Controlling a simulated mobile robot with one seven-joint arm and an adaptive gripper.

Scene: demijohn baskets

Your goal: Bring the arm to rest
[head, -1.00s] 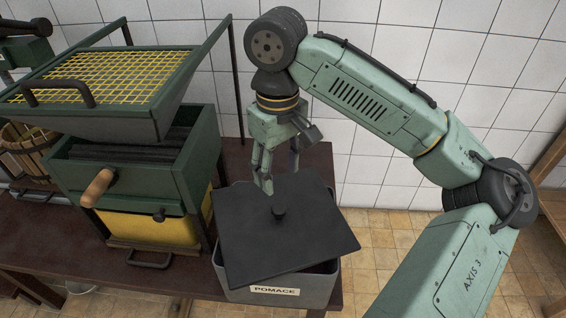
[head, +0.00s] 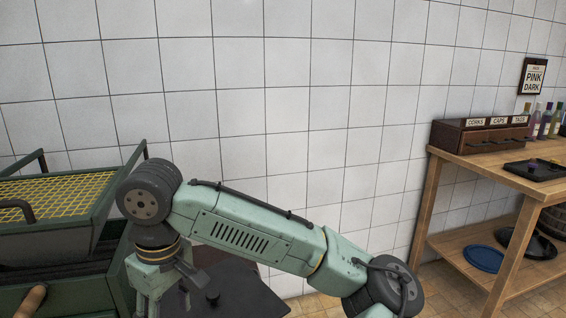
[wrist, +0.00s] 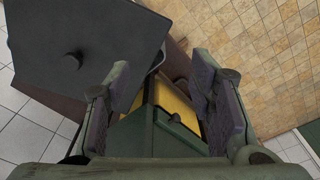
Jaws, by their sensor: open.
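My gripper shows in the wrist view (wrist: 162,82) with its two fingers spread and nothing between them. In the head view its body hangs at the lower left beside the green press (head: 75,285), and its fingertips are cut off by the bottom edge. The dark square lid (head: 245,290) lies to the right of my gripper. The lid with its round knob also shows at the upper left of the wrist view (wrist: 105,35), apart from the fingers. My arm stretches from the lower middle to the left in the head view.
The press carries a yellow grid hopper (head: 60,195) close to my gripper. A wooden workbench (head: 465,165) stands at the right with a drawer box (head: 480,137), a black tray (head: 537,170) and bottles. A blue disc (head: 482,258) lies on its lower shelf. A white tiled wall stands behind.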

